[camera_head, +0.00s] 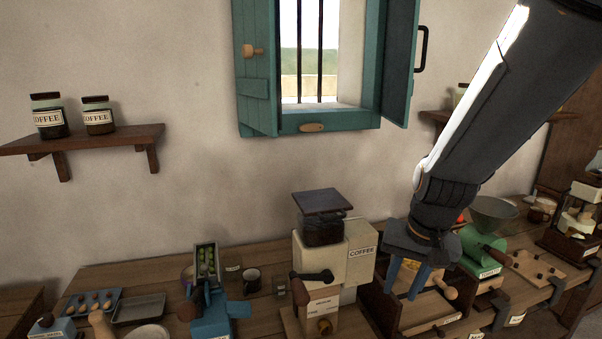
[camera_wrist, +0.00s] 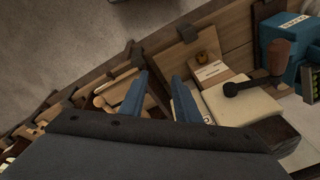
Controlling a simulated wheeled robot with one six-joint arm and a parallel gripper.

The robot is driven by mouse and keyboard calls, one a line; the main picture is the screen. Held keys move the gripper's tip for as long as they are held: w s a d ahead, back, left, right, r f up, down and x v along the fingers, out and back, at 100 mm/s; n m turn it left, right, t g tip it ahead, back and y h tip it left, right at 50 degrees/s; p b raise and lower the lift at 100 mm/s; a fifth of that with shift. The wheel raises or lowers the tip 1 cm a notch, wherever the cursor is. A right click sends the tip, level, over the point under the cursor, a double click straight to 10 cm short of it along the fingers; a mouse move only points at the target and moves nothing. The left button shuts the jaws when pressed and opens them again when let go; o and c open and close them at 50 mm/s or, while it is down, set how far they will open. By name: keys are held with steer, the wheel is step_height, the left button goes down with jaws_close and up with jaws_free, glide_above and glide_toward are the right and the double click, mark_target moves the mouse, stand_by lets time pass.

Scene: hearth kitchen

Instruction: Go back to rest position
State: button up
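My gripper (camera_head: 406,280) hangs down from my arm at the right of the head view, over the counter just right of the coffee grinder. Its two blue fingers stand apart with nothing visible between them. In the wrist view the fingers (camera_wrist: 160,95) are also spread and empty, above a wooden box and its round-knobbed handle. The cream coffee grinder (camera_head: 318,270), with a dark hopper on top, stands left of the gripper. The wooden box (camera_head: 392,312) lies below the gripper and is partly hidden by it.
A blue machine (camera_head: 212,318) and a metal tray (camera_head: 139,308) stand on the left of the wooden counter (camera_head: 140,272). A green machine (camera_head: 482,248) stands close right of the gripper. An open teal shutter (camera_head: 257,65) and a shelf with coffee jars (camera_head: 85,139) are on the wall.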

steer(key=s+a+f+n+b, duration=0.1)
steer(key=s+f+n+b, duration=0.3)
steer(key=f+b, duration=0.3)
step_height(320, 180, down, 4)
steer(key=shift+s+g+h, duration=0.4)
steer(key=shift+a, duration=0.1)
